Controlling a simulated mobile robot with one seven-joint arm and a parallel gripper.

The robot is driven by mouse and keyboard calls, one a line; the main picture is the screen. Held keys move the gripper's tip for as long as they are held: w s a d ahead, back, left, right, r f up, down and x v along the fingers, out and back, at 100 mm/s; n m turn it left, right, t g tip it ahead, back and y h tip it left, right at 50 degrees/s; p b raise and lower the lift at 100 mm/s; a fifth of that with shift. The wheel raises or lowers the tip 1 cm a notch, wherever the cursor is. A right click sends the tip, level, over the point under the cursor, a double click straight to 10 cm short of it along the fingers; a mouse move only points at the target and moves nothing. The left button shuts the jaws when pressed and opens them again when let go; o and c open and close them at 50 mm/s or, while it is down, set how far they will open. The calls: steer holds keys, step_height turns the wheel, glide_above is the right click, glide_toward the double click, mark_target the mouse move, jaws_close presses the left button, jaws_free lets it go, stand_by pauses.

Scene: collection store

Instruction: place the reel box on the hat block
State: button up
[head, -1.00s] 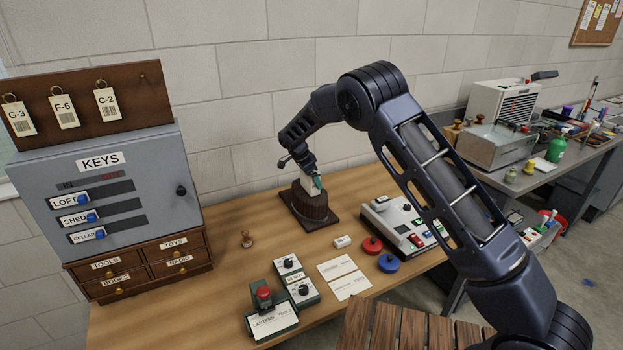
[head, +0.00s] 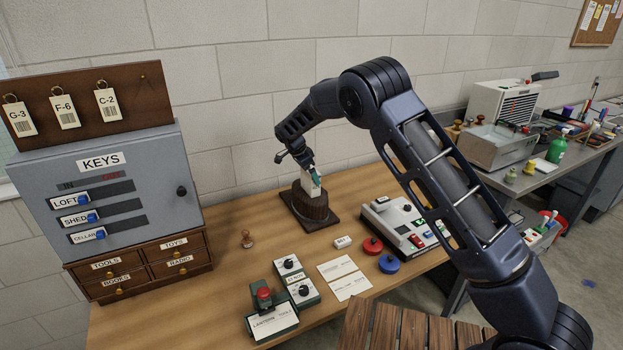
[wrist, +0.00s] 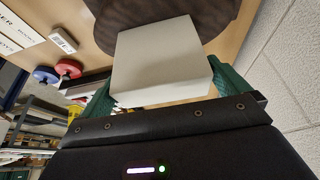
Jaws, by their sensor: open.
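The reel box, a plain white block (head: 309,185), sits on top of the dark round wooden hat block (head: 312,208) and appears to rest on it. In the wrist view the box (wrist: 162,62) is close up, with the dark top of the hat block (wrist: 145,20) behind it. My gripper (head: 315,177) is at the box, its green fingers on either side. The fingers are open around the box. Its contact with the block's top is mostly hidden by the box itself.
A grey-white device (head: 400,222) stands to the right of the hat block, with red (head: 372,245) and blue (head: 390,263) discs in front. The grey key cabinet (head: 110,190) is further left. The wall is close behind.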

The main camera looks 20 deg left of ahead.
steer(key=v, duration=0.9)
steer(key=w+d+r+n+y, duration=0.1)
steer(key=d+r, duration=0.3)
steer(key=d, duration=0.3)
steer(key=w+d+r+g, duration=0.1)
steer(key=d+r, duration=0.4)
steer(key=d, duration=0.3)
steer(key=w+d+r+n+y, duration=0.1)
steer(key=w+d+r, duration=0.1)
steer(key=d+r, duration=0.35)
steer(key=s+d+r+n, duration=0.1)
steer(key=s+d+r, duration=0.2)
steer(key=d, duration=0.8)
steer(key=s+d+r+n, duration=0.1)
steer(key=s+d+r, duration=0.2)
steer(key=d, duration=0.7)
steer(key=s+d+r+n+y, duration=0.2)
steer(key=s+d+r, duration=0.1)
steer(key=s+d, duration=1)
steer(key=s+d+f+n+t, duration=0.1)
steer(key=s+d+f, duration=0.2)
steer(key=s+d, duration=0.2)
steer(key=s+d+f+n+t, duration=0.1)
steer(key=s+d, duration=0.4)
steer(key=s, duration=0.6)
steer(key=shift+s+f+n+h, duration=0.2)
steer(key=shift+f+n+h, duration=0.25)
steer(key=shift+f, duration=0.4)
